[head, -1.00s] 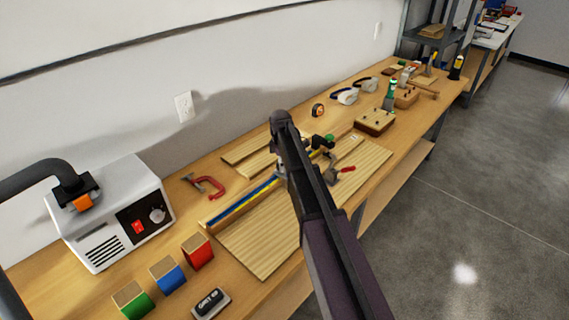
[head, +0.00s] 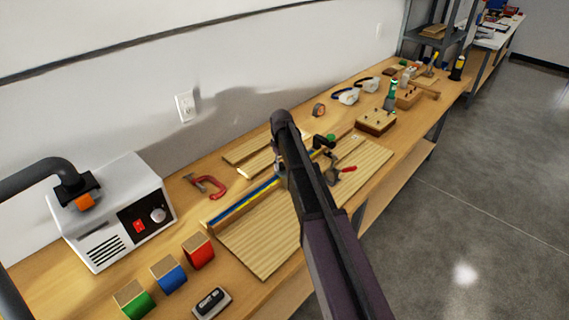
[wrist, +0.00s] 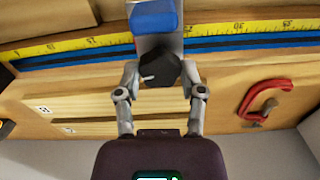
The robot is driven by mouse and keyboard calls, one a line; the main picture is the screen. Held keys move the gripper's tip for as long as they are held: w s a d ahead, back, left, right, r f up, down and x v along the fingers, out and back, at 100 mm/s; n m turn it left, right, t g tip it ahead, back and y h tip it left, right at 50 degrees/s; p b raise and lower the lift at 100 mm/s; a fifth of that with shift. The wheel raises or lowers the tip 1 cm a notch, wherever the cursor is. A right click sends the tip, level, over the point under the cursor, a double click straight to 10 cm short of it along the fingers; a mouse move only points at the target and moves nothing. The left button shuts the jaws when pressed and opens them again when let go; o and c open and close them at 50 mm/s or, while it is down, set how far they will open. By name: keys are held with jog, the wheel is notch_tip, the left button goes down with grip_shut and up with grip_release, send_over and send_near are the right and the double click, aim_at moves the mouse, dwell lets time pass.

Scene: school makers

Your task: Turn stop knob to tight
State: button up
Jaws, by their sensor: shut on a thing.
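In the wrist view, the black stop knob (wrist: 159,68) has a short white pointer line that points left and slightly down. It sits on a grey stop body with a blue block (wrist: 154,17). My gripper (wrist: 160,74) has one finger on each side of the knob and is shut on it. The yellow and blue ruled fence (wrist: 70,45) runs behind the stop; it also shows in the head view (head: 245,201). In the head view my dark arm hides the knob and most of the gripper. I see no tight mark.
A red C-clamp (head: 208,186) lies behind the fence. A wooden board (head: 260,237) lies in front of it. A red-handled clamp (head: 346,169) is right of my arm. Coloured blocks (head: 170,275) and a white machine (head: 112,215) stand at left.

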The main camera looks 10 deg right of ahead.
jog(key=m, duration=0.6)
jog(key=shift+w+m, duration=0.15)
jog(key=shift+m, duration=0.15)
jog(key=m, duration=1.2)
jog(key=shift+m, duration=0.3)
jog(key=m, duration=0.6)
jog(key=shift+m, duration=0.3)
jog(key=o, duration=1.2)
